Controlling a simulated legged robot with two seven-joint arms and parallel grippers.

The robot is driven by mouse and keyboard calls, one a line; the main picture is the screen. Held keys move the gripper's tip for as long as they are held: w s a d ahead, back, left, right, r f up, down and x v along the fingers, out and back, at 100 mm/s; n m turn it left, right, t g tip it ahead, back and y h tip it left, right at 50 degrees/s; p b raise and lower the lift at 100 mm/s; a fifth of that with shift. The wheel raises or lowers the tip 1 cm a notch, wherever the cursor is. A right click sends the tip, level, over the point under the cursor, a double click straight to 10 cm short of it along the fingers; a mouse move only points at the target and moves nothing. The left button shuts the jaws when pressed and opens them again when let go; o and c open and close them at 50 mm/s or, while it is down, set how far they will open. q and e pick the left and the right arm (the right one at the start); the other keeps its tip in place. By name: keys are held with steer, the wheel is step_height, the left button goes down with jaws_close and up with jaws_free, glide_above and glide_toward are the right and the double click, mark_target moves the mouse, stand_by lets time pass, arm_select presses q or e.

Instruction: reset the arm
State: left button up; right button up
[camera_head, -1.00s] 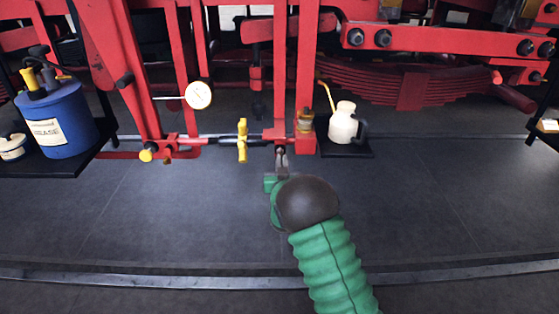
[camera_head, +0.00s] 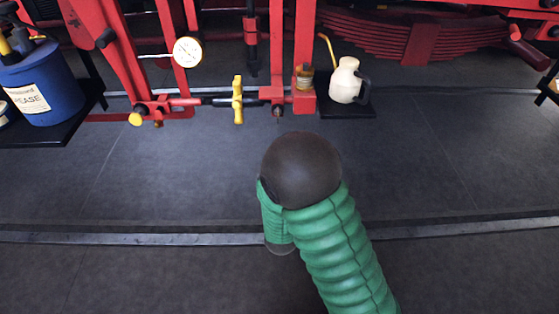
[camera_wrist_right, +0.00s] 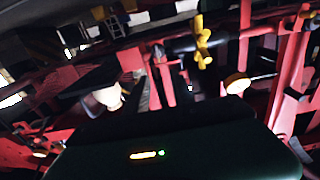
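My right arm shows in the head view as a ribbed green sleeve (camera_head: 345,255) with a dark round joint (camera_head: 300,170). The arm is folded back, and its gripper is hidden behind it there. In the right wrist view a dark housing (camera_wrist_right: 170,145) of mine with a small lit indicator fills the bottom, and no fingertips show. I see nothing held. My left arm and gripper are out of view.
Red linkage with a yellow-handled turnbuckle (camera_head: 238,100) and a dial gauge (camera_head: 187,52) stands ahead. A cream oil can (camera_head: 345,82) rests on a black shelf. A blue grease tin (camera_head: 40,85) stands at the left. The floor between is clear.

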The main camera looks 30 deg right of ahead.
steer(key=s+a+f+n+g+y, duration=0.3)
steer(key=s+a+f+g+y, duration=0.25)
steer(key=a+f+y, duration=0.3)
steer(key=s+a+f+n+g+y, duration=0.1)
steer(key=s+a+f+n+g, duration=0.2)
steer(key=s+g, duration=0.5)
arm_select(q)
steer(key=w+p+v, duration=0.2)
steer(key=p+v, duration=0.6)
steer(key=p, duration=0.1)
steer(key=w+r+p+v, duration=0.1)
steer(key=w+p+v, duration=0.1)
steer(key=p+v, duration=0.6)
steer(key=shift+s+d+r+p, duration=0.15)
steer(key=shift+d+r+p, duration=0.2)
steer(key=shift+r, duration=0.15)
arm_select(e)
steer(key=s+r, duration=0.4)
steer(key=r, duration=1.4)
steer(key=shift+s+a+r+t, duration=0.15)
steer(key=shift+s+a+t, duration=0.05)
steer(key=shift+a+t, duration=0.15)
